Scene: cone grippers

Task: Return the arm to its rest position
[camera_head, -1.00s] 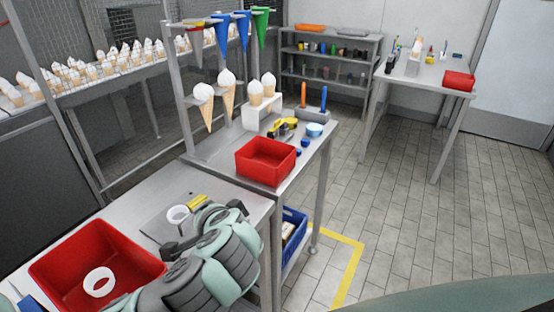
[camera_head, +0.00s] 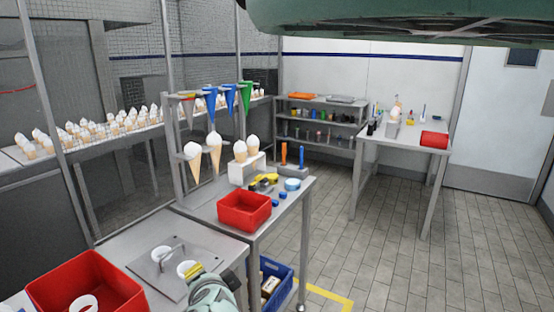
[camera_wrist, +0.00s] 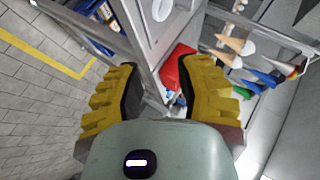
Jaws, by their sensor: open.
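My gripper (camera_wrist: 158,88) is open in the wrist view, its two ribbed yellow fingers apart with nothing held between them. Past the fingers, the wrist view shows the benches and the floor at a tilt. In the head view the pale green end of my arm shows at the bottom edge. A yellow finger (camera_head: 194,271) there appears by the white rings on the front bench (camera_head: 128,240). Most of the arm is outside the head view.
A red bin (camera_head: 88,284) with a white ring stands at front left. A second red bin (camera_head: 244,211), a white cone stand (camera_head: 246,168) and tools occupy the middle bench. A blue crate (camera_head: 277,283) sits below. Floor at right (camera_head: 420,270) is clear.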

